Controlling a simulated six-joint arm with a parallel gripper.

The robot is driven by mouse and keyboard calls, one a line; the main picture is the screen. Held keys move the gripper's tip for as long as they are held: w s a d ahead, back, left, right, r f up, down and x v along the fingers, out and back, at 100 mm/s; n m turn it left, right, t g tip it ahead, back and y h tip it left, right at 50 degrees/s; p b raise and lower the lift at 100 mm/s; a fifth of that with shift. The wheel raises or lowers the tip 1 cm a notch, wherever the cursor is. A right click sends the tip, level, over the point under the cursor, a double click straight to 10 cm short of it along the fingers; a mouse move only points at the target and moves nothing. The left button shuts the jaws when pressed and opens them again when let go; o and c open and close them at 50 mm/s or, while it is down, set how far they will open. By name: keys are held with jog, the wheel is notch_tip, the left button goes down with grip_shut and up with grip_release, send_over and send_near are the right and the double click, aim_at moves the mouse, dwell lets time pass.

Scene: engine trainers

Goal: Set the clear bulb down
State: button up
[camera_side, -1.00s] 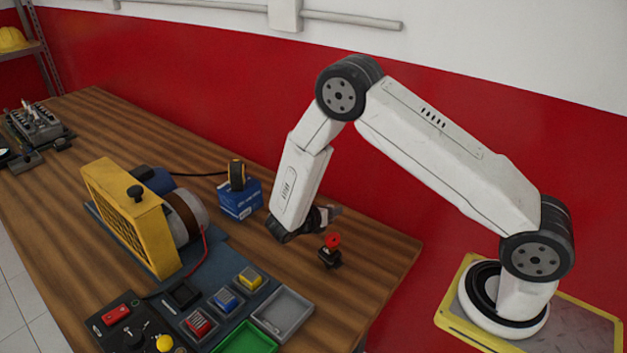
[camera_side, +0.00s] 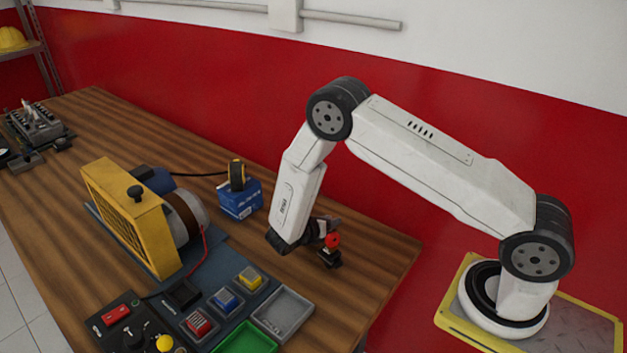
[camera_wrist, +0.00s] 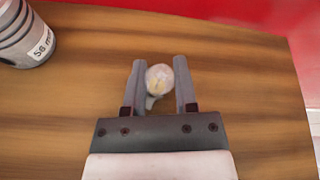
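The clear bulb (camera_wrist: 159,79) is a round, glassy, whitish ball between the two grey fingers of my gripper (camera_wrist: 160,72) in the wrist view. Both fingers appear to touch its sides, and a small pale end of it points down and left toward the palm. I cannot make out the bulb there. The gap between bulb and table is not clear.
A grey labelled cylinder (camera_wrist: 24,36) is at the wrist view's upper left. A blue box (camera_side: 240,201) and an engine trainer with a yellow grille (camera_side: 130,218) stand left. The table (camera_side: 378,262) is bare toward its right edge.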

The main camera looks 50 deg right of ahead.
jog(key=o, duration=0.3)
jog(key=shift+o, duration=0.2)
jog(key=shift+r, duration=0.1)
jog(key=shift+r, duration=0.1)
jog(key=v, duration=1.2)
